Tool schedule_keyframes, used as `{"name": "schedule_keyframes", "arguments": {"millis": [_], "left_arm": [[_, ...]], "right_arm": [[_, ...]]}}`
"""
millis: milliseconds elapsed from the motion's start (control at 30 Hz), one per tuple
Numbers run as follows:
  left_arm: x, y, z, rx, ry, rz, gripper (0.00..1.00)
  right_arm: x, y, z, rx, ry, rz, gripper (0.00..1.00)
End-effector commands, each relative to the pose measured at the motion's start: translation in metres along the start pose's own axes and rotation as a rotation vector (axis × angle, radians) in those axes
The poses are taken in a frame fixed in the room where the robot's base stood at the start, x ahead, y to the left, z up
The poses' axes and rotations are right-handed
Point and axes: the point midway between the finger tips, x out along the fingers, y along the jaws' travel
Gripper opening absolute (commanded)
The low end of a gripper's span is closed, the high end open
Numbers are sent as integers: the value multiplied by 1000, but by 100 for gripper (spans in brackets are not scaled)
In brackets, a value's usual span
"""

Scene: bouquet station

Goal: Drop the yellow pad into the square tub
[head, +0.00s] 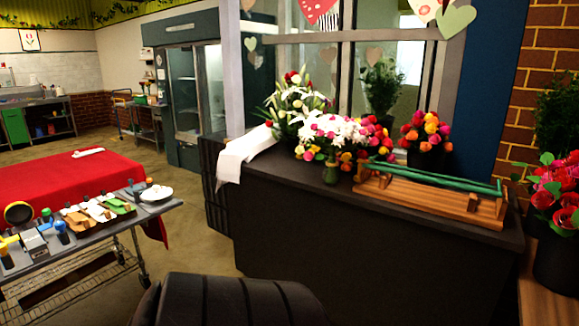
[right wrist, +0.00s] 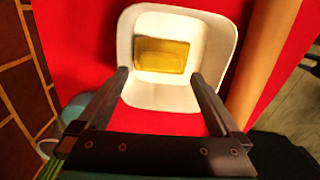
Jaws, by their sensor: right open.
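In the right wrist view, a white square tub (right wrist: 140,93) with rounded corners stands against a red surface. A yellow pad (right wrist: 160,56) shows inside the tub's outline and looks to be lying on its floor. My right gripper (right wrist: 160,75) is open, with its two fingers spread in front of the tub's near part. Nothing is between its fingertips, and the pad is beyond them and apart from them. Neither gripper shows in the head view, and I cannot pick out the tub or pad there with certainty.
In the head view, a dark counter (head: 300,215) holds flowers and a wooden rack (head: 430,200). A cart (head: 90,225) with tools and a white dish (head: 157,195) stands by a red-covered table (head: 50,185). In the wrist view, a brick wall (right wrist: 20,80) is left.

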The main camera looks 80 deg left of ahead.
Motion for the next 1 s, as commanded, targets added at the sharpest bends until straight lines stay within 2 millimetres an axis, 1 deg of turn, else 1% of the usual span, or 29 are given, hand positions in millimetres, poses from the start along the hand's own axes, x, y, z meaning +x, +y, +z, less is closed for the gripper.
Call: {"name": "schedule_keyframes", "arguments": {"millis": [167, 400, 600, 700, 800, 1000], "left_arm": [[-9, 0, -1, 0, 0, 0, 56], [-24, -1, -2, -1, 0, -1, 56], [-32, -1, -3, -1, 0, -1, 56], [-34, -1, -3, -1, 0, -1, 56], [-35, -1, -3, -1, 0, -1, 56], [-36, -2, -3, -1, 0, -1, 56]], "right_arm": [[-28, 1, -1, 0, 4, 3, 100], [-88, 1, -1, -1, 5, 4, 100], [-127, 1, 0, 0, 4, 3, 100], [-140, 1, 0, 0, 3, 3, 100], [-148, 1, 0, 1, 2, 2, 100], [-151, 0, 0, 1, 1, 1, 100]]}}
